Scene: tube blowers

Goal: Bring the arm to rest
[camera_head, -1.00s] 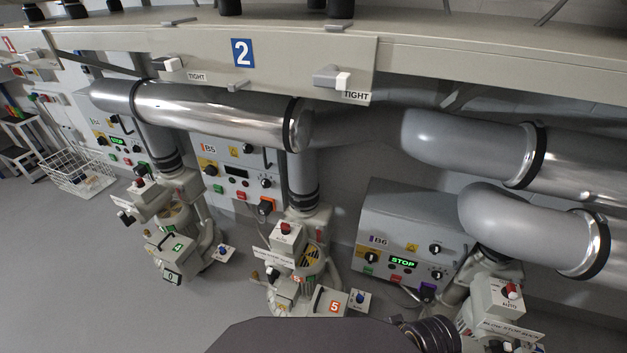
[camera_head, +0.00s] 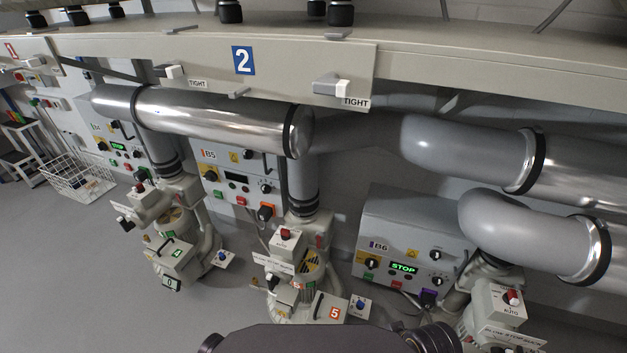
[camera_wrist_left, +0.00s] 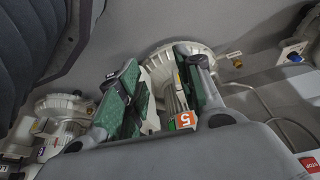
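My left gripper (camera_wrist_left: 158,72) shows in the left wrist view, with its two green-padded fingers apart. Blower 5 (camera_wrist_left: 175,75), with its orange number plate, shows beyond and between the fingers. I cannot tell from this view whether they touch it; nothing is clearly gripped. In the head view, a dark link of my arm (camera_head: 320,341) crosses the bottom edge, in front of the lower part of blower 5 (camera_head: 318,308). No gripper shows in the head view, and my right gripper is not in view.
Control boxes B5 (camera_head: 236,180) and B6 (camera_head: 405,240) stand at the wall; B6 reads STOP. Metal pipes (camera_head: 215,118) run under a beam (camera_head: 300,80) marked 2. Blower 4 (camera_head: 172,250) and a wire basket (camera_head: 78,178) are left. Grey floor (camera_head: 80,290) is clear at lower left.

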